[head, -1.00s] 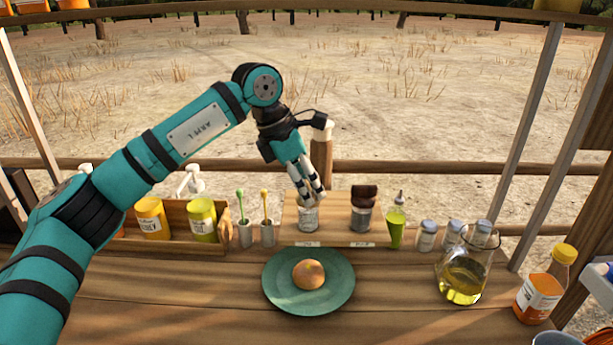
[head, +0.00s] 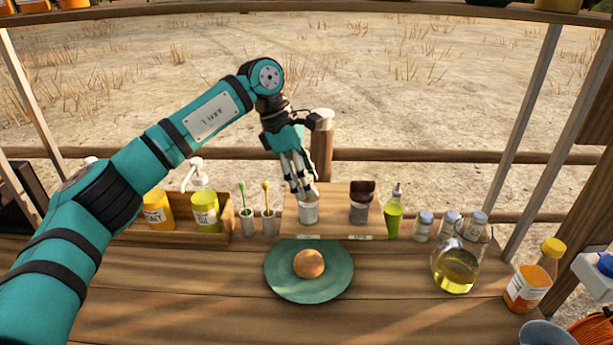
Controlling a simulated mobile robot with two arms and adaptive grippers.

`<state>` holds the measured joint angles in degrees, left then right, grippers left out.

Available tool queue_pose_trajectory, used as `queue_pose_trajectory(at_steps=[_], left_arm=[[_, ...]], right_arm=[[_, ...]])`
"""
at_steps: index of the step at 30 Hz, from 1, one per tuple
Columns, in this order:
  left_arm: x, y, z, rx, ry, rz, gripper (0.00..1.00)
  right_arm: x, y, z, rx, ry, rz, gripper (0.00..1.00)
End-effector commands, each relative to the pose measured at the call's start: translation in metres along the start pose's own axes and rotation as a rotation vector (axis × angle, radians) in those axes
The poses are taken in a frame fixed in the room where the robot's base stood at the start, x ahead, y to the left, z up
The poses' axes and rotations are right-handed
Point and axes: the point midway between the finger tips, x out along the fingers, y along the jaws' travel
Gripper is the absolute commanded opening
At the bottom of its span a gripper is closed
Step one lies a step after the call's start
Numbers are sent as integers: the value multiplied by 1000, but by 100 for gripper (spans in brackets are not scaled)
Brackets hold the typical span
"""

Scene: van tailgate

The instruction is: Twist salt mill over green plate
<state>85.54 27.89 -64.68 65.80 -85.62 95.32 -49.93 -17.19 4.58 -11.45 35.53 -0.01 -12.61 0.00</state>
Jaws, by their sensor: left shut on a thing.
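The salt mill (head: 310,213), a small pale grey cylinder, is at the left part of a wooden stand behind the green plate. My left gripper (head: 304,192) comes down from above and is shut on the top of the mill, whose upper part is partly hidden by the fingers. The mill looks upright; I cannot tell whether it touches the stand. The green plate (head: 282,285) lies on the counter in front, with a round brown bun (head: 309,263) on it. My right gripper is not in view.
A dark-topped mill (head: 361,210) and a green bottle (head: 394,215) stand right of the salt mill. Several small jars, an oil jug (head: 455,270) and an orange bottle (head: 530,285) are farther right. Left are two cups with spoons and a wooden box (head: 185,236) with cans.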

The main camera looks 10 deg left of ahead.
Motion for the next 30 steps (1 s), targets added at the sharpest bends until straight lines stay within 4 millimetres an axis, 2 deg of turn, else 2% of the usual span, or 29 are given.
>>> queue_pose_trajectory(at_steps=[9, 10, 15, 24, 30], left_arm=[[-2, 1, 1, 1, -2, 6, 17], [-2, 1, 1, 1, -2, 6, 51], [-1, 1, 0, 1, -1, 4, 73], [-3, 0, 0, 0, 0, 2, 73], [-30, 1, 0, 1, 0, 5, 73]], right_arm=[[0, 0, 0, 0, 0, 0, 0], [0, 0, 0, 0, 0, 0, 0], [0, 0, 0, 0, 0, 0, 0], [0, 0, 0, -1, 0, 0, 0], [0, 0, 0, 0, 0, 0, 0]])
